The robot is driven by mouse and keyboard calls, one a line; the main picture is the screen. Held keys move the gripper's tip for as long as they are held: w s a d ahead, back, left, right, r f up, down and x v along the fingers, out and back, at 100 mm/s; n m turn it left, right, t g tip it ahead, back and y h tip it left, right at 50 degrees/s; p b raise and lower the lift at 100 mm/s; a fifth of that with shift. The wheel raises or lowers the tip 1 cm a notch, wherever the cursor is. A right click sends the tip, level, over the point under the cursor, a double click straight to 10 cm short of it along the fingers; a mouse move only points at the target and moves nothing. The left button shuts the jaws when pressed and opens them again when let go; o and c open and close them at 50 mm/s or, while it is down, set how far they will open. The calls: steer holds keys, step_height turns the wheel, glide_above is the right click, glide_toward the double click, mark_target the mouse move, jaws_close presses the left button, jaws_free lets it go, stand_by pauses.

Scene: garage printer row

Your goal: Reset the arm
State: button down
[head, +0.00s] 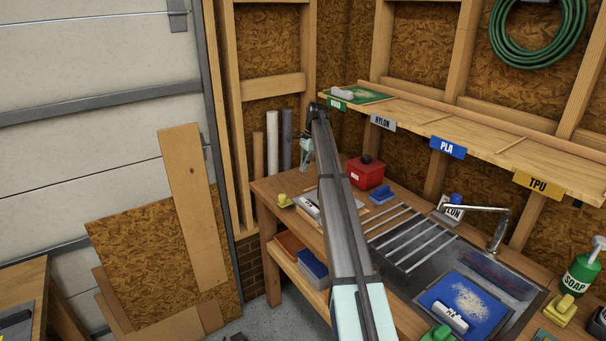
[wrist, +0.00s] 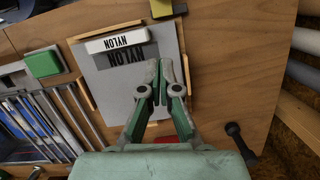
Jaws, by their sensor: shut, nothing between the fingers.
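My arm reaches from the lower middle of the head view toward the far end of the bench. My gripper (head: 306,150) is small there and partly hidden by my arm. In the wrist view my gripper (wrist: 168,72) is shut and empty, with its fingertips over the right part of a grey plate (wrist: 108,80). A white block labelled NYLON (wrist: 118,41) lies on that plate. The plate rests on the wooden bench (wrist: 224,55) and also shows in the head view (head: 297,202). I cannot tell how high my fingers are above it.
A red box (head: 366,174) and a metal rack (head: 410,237) are on the bench. A labelled shelf (head: 480,128) overhangs the bench and holds a green plate (head: 372,97). Tubes (head: 287,140) stand behind.

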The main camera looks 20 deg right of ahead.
stand_by(0.4)
